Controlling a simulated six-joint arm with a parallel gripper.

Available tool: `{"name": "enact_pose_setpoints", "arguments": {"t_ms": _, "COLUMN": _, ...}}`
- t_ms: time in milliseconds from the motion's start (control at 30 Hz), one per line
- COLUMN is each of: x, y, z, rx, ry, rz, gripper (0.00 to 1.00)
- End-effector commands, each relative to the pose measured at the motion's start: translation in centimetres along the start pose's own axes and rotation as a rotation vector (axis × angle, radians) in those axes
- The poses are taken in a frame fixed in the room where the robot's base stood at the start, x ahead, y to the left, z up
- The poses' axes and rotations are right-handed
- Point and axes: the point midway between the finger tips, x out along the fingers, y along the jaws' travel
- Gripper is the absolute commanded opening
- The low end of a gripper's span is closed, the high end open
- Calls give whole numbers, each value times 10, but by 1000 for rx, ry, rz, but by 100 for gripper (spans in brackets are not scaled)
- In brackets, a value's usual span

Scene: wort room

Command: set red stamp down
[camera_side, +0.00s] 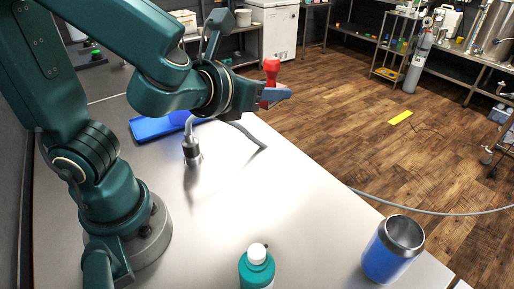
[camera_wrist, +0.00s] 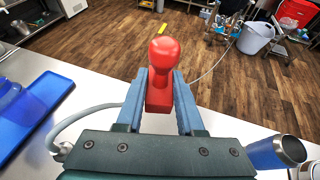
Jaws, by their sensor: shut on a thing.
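The red stamp (camera_wrist: 163,72) stands upright between the two blue-grey fingers of my gripper (camera_wrist: 161,100), which are shut on it. In the side view, the red stamp (camera_side: 271,70) shows its rounded handle above the fingers of my gripper (camera_side: 272,97). My gripper holds it above the far part of the pale table (camera_side: 235,222), clear of the surface.
A blue tray (camera_side: 150,128) lies at the back left of the table. A metal nozzle with a grey hose (camera_side: 192,150) stands near it. A teal bottle with a white cap (camera_side: 257,268) and a blue metal cup (camera_side: 388,252) stand at the front. The table's middle is clear.

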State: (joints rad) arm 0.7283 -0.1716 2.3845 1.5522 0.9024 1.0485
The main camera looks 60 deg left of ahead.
Motion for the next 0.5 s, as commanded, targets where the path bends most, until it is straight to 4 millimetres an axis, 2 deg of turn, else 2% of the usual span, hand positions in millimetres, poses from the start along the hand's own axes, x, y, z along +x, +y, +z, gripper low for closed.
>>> {"name": "enact_pose_setpoints", "arguments": {"t_ms": 367, "x": 28, "y": 56, "z": -15, "rx": -96, "ry": 3, "rz": 248, "gripper": 0}}
{"name": "enact_pose_setpoints", "arguments": {"t_ms": 500, "x": 38, "y": 87, "z": -25, "rx": -151, "ry": 4, "rz": 385, "gripper": 0}}
